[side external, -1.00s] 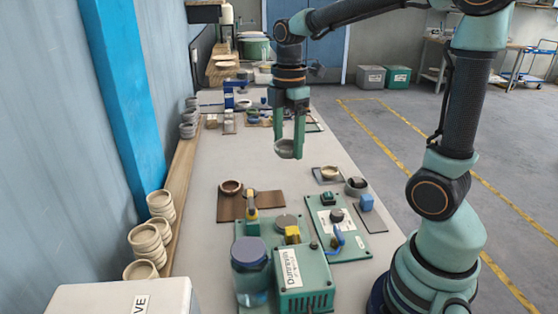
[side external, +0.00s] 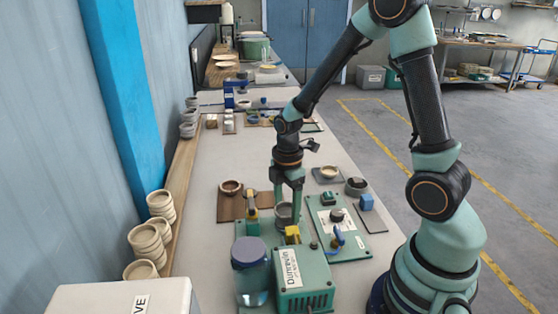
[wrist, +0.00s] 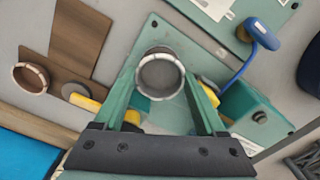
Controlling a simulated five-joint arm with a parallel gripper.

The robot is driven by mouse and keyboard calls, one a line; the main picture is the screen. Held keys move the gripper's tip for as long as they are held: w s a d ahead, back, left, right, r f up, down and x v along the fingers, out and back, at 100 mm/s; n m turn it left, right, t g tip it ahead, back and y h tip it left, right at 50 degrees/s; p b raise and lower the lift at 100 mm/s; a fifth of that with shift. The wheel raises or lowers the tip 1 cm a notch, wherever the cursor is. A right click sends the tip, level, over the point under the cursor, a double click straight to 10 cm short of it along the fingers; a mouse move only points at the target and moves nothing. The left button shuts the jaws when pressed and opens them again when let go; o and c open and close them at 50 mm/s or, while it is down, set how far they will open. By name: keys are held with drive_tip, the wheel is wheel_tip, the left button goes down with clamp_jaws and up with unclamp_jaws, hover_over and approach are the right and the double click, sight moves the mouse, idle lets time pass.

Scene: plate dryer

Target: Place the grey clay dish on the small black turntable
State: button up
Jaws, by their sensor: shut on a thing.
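My gripper (side external: 286,205) is shut on the grey clay dish (side external: 284,215), low over the green machine. In the wrist view the round dish (wrist: 160,78) sits between the two green fingers of my gripper (wrist: 160,88), open side facing the camera and roughly level. A dark round edge shows just behind the dish in the wrist view; it may be the turntable. The turntable is otherwise hidden under the dish and fingers, so I cannot tell whether the dish touches it.
A brown board (side external: 232,208) holds another dish (side external: 230,187). A green panel with a blue lever (side external: 338,237) stands right. Stacked dishes (side external: 145,240) line the left.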

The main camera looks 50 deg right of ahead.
drive_tip(key=shift+f, duration=0.75)
drive_tip(key=shift+f, duration=0.1)
drive_tip(key=o, duration=1.3)
wheel_tip(320, 180, up, 12)
drive_tip(key=f, duration=0.1)
wheel_tip(320, 180, up, 6)
drive_tip(key=m+t, duration=0.2)
drive_tip(key=m, duration=0.3)
hover_over(286, 213)
drive_tip(key=s+a, duration=0.2)
drive_tip(key=shift+s+a+r+m+t, duration=0.6)
drive_tip(key=shift+r+m, duration=0.1)
drive_tip(key=shift+m, duration=0.85)
drive_tip(key=shift+s+a+r+m+t, duration=0.65)
drive_tip(key=shift+r+m, duration=0.1)
drive_tip(key=shift+m, duration=0.85)
drive_tip(key=shift+s+a+r+m+t, duration=0.6)
drive_tip(key=shift+r+m, duration=0.1)
drive_tip(key=shift+m, duration=0.85)
